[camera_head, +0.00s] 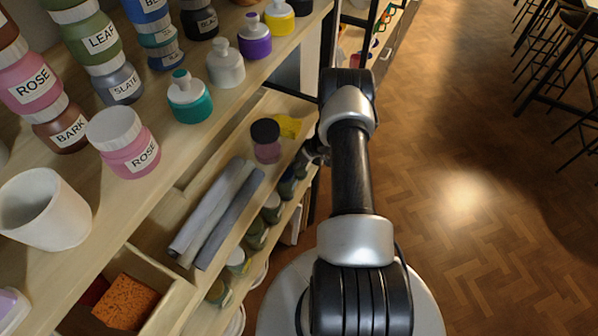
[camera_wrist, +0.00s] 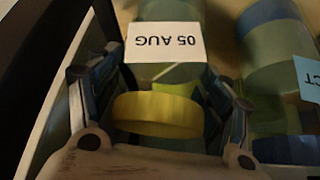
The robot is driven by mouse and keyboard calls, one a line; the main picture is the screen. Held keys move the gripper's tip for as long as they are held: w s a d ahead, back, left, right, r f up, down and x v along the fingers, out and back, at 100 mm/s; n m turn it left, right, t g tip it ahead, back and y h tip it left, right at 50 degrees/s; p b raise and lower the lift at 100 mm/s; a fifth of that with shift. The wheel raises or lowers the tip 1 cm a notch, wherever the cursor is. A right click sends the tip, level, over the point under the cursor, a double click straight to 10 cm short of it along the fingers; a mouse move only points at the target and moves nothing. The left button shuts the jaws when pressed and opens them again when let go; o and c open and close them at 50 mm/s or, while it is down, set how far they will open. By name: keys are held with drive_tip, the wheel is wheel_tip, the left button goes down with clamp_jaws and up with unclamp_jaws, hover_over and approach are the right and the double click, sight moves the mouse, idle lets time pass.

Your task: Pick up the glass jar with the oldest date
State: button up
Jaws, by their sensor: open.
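In the wrist view, a greenish see-through jar (camera_wrist: 165,75) with a yellow band carries a white label reading "05 AUG", upside down in the picture. My gripper (camera_wrist: 158,95) is open, with one finger on each side of this jar; I cannot tell whether they touch it. To the right, a second greenish jar (camera_wrist: 275,60) with a blue top has a pale blue label, partly cut off, ending in "CT". In the head view, several dark green jars (camera_head: 272,207) stand in a row on a lower shelf; their dates are not readable. My gripper is mostly hidden there behind my arm.
The upper shelf holds paint jars, such as a pink "ROSE" jar (camera_head: 125,150), squeeze bottles (camera_head: 188,98) and a white cup (camera_head: 42,212). Grey rolls (camera_head: 215,215) and an orange sponge (camera_head: 127,302) lie below. The wooden floor (camera_head: 455,190) at right is clear near me; stools stand farther back.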

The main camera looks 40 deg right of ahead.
drive_tip(key=shift+w+f, duration=0.15)
drive_tip(key=shift+f, duration=0.05)
drive_tip(key=shift+c, duration=0.3)
drive_tip(key=shift+r, duration=0.1)
drive_tip(key=c, duration=1.4)
